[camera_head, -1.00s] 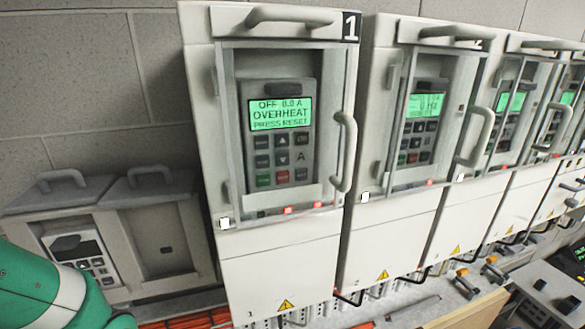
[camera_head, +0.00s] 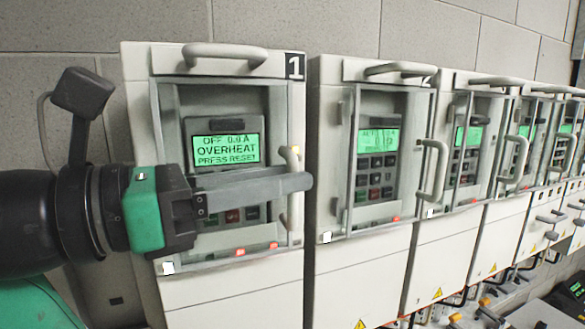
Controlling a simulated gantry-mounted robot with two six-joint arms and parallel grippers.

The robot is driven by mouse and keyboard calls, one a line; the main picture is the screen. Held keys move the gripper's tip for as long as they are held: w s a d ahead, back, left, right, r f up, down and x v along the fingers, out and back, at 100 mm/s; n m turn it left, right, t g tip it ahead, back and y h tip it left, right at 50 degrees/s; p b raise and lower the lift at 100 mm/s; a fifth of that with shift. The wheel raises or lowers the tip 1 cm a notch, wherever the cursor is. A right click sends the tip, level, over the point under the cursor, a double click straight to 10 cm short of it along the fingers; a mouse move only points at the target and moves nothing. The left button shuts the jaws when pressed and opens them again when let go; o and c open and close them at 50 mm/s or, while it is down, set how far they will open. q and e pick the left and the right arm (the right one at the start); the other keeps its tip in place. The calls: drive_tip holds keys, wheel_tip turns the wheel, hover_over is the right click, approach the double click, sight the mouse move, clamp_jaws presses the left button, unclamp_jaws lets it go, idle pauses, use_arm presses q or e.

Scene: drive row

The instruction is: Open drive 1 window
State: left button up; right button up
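Drive 1 (camera_head: 230,300) is a pale cabinet with a framed clear window (camera_head: 165,110) that looks shut. Behind it, a green display (camera_head: 225,148) reads "OFF 0.0 A OVERHEAT PRESS RESET". The window's upright handle (camera_head: 293,216) is on its right side. My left gripper (camera_head: 303,182) comes in from the left across the window, and its fingertips overlap the middle of this handle. The fingers line up in this view, so I cannot tell whether they are closed on it. They hide part of the keypad. My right gripper is not in view.
Drive 2 (camera_head: 350,290) and several similar drives stand in a row to the right, each with a handled window. A top handle (camera_head: 225,52) sits above the drive 1 window. A grey block wall (camera_head: 300,20) is behind.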

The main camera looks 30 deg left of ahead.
use_arm(q)
drive_tip(key=shift+x, duration=1)
clamp_jaws()
idle(0.7)
